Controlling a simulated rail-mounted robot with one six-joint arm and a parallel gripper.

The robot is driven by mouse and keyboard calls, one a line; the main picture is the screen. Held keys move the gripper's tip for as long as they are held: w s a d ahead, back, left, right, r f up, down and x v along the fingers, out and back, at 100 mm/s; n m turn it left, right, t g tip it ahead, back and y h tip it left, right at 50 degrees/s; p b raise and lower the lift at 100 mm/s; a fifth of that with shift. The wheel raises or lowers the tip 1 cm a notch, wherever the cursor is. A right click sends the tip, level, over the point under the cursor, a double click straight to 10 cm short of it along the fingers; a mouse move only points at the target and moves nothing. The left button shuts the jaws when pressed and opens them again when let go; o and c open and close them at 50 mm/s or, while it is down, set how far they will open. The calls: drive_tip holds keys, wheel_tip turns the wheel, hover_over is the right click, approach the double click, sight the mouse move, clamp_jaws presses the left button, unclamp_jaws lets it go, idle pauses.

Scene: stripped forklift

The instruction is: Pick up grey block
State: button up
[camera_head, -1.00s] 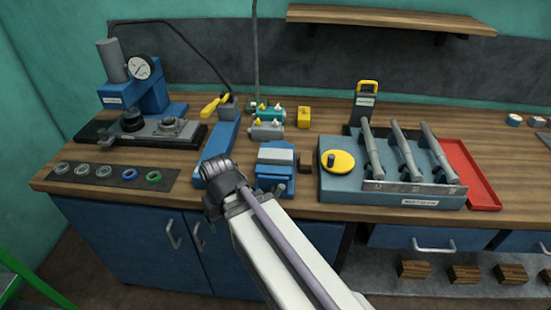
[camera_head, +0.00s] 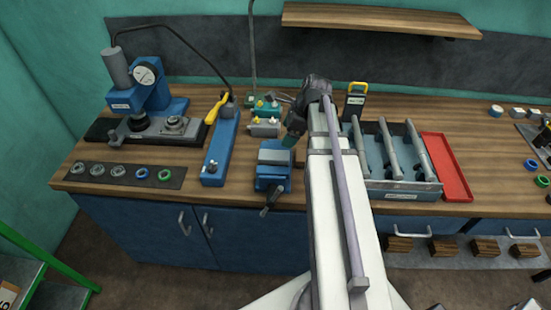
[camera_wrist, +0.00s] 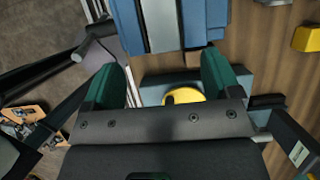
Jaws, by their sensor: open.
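A small grey block (camera_head: 264,129) with a light, yellowish fitting on top sits on the bench, in front of a similar teal block (camera_head: 267,108). My gripper (camera_head: 290,139) hangs just right of the grey block in the head view, apart from it as far as I can tell. In the wrist view my gripper (camera_wrist: 165,66) has its two green fingers wide apart with nothing between them. Only a sliver of something grey shows at the top edge of the wrist view; I cannot tell if it is the grey block.
A blue vise (camera_head: 272,172) stands in front of the grey block, and a long blue fixture (camera_head: 219,150) stands to its left. A blue-grey tool box (camera_head: 405,187) is partly behind my arm. A yellow block (camera_wrist: 306,39) shows in the wrist view.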

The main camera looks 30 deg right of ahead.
drive_tip(key=b, duration=0.4)
hover_over(275, 155)
drive_tip(key=s+d, duration=0.1)
drive_tip(key=d, duration=0.1)
wheel_tip(275, 155, down, 5)
drive_tip(key=shift+s+f, duration=0.1)
drive_tip(key=b+x, duration=0.4)
drive_tip(key=shift+f+b, duration=0.4)
drive_tip(key=shift+w+a+f, duration=0.1)
drive_tip(key=shift+w+a, duration=0.1)
drive_tip(key=shift+s, duration=0.1)
drive_tip(key=shift+c, duration=0.5)
